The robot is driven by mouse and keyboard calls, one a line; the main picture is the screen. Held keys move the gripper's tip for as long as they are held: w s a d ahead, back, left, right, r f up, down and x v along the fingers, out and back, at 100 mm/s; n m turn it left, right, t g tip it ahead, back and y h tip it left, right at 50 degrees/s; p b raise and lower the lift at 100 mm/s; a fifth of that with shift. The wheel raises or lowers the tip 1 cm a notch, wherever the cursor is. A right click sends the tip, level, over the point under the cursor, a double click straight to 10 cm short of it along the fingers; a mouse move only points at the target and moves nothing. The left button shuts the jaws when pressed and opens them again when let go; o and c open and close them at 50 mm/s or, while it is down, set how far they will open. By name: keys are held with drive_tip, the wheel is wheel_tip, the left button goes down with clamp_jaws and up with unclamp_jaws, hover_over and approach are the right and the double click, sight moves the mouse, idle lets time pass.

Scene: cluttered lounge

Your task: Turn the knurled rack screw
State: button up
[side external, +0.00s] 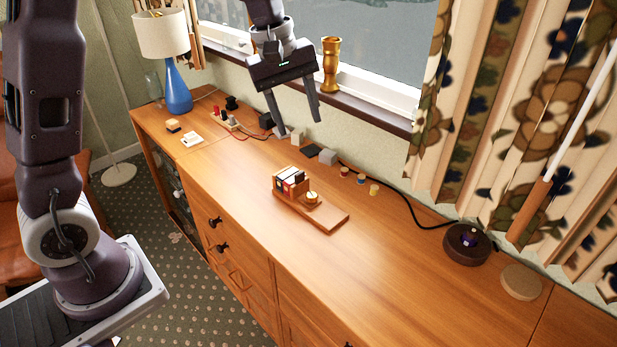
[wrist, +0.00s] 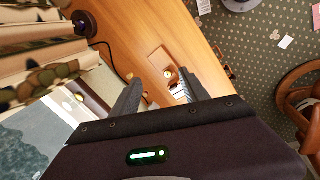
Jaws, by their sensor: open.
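A small wooden rack (side external: 331,219) stands on the sideboard top, with a flat board extending toward the front right. Its upright end holds several dark and light upright pieces with red edges. A round, brass-coloured knurled screw (side external: 312,198) sits on the board beside them. In the wrist view the screw (wrist: 168,73) and the rack's board (wrist: 160,58) appear beyond my fingers, and the right finger partly covers the upright pieces. My gripper (side external: 299,126) is open and empty, above and behind the rack, well apart from the screw. Its spread fingers also show in the wrist view (wrist: 161,80).
A blue lamp (side external: 177,90) stands far left, a brass vase (side external: 331,64) on the sill. The front right top is clear.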

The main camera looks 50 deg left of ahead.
drive_tip(key=n+g+y, duration=0.1)
drive_tip(key=g, duration=0.1)
hover_over(312, 195)
wheel_tip(312, 195, down, 24)
drive_tip(key=shift+r, duration=0.1)
wheel_tip(312, 195, down, 7)
drive_tip(key=shift+r, duration=0.15)
clamp_jaws()
